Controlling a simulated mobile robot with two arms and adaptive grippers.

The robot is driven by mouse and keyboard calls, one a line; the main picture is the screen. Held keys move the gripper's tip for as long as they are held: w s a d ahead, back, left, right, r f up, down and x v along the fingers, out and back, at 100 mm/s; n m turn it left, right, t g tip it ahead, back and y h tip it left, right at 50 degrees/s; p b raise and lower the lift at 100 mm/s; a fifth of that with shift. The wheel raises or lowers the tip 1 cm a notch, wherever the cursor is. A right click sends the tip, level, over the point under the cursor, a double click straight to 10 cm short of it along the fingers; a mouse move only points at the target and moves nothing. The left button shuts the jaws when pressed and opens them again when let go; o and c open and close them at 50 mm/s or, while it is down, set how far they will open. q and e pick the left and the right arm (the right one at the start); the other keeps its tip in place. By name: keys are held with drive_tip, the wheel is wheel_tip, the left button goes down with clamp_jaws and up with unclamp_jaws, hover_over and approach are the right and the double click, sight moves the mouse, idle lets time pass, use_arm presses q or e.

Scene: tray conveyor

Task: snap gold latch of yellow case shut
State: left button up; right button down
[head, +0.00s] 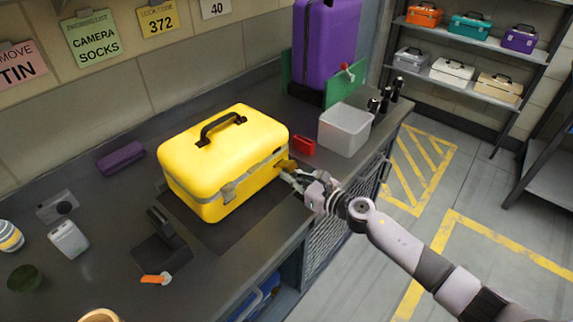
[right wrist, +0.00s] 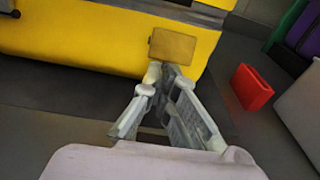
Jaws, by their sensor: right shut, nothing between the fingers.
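The yellow case (head: 222,160) stands on the dark worktop with its lid down and a black handle on top. Its gold latch (head: 284,165) is on the right side of the case's front; the right wrist view shows it as a flat gold plate (right wrist: 173,46) on the yellow wall. A grey latch (head: 229,191) is farther left on the same front. My right gripper (head: 287,174) is shut and empty, its fingertips (right wrist: 160,72) just below the gold latch. I cannot tell whether they touch it. My left gripper is not in view.
A red box (head: 304,145) and a pale grey bin (head: 344,130) stand right of the case. A purple suitcase (head: 325,45) stands behind. A camera, a battery-like block and other small items lie at the left. The worktop edge runs below my right arm.

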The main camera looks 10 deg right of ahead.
sight(293, 168)
drive_tip(key=shift+v, duration=0.95)
drive_tip(key=shift+r, duration=0.15)
drive_tip(key=shift+r+p, duration=1.8)
drive_tip(key=shift+v, duration=0.85)
drive_tip(key=shift+f+b+v, duration=0.25)
drive_tip(key=shift+b+v, duration=0.15)
drive_tip(key=shift+v, duration=0.75)
